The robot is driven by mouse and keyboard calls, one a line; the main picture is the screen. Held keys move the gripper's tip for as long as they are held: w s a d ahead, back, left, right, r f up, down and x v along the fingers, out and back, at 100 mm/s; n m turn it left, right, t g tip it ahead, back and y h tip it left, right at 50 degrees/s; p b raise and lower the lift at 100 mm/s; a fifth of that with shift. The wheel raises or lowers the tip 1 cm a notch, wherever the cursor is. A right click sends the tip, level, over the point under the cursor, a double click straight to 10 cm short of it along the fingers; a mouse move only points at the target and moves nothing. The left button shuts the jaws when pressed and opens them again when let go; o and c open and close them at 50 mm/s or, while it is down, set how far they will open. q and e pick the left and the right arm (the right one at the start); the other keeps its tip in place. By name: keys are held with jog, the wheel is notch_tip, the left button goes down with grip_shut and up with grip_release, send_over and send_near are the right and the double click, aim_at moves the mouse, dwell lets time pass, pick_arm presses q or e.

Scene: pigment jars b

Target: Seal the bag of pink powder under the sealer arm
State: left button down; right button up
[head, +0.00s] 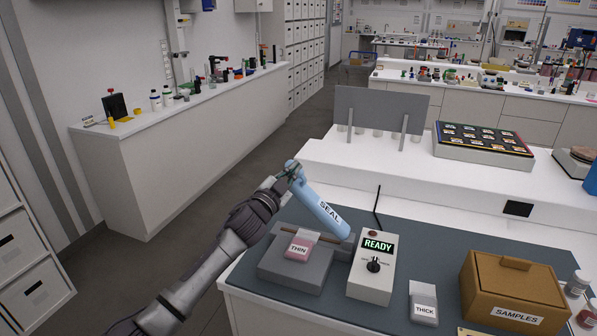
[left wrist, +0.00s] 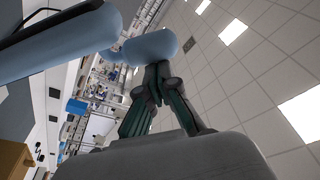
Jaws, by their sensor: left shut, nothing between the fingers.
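The blue sealer arm (head: 322,208), marked SEAL, is raised and tilted above its grey base (head: 293,279). A bag of pink powder (head: 299,248) labelled THIN lies on the base, below the arm. My left gripper (head: 288,173) is shut and empty at the raised end of the sealer arm. In the left wrist view its fingers (left wrist: 160,85) are close together beside the arm's rounded blue end (left wrist: 150,47); I cannot tell whether they touch it. My right gripper is not in view.
A control box (head: 372,268) with a dial reads READY beside the sealer. A packet (head: 424,303) labelled THICK and a brown SAMPLES box (head: 513,293) stand to the right, with small jars (head: 577,284). The dark mat (head: 440,240) has clear room behind them.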

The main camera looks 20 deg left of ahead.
pick_arm(q)
jog(key=a+f+n+y+b, duration=0.1)
jog(key=a+f+n+b, duration=0.4)
jog(key=f, duration=0.3)
jog(key=a+f+n+t+y+b, duration=0.1)
jog(key=a+f+n+y+b, duration=0.1)
jog(key=a+f+n+b, duration=0.3)
jog(key=shift+w+a+f+b, duration=0.2)
jog(key=shift+f+b, duration=0.5)
jog(key=shift+f, duration=1.1)
jog(key=shift+s, duration=0.1)
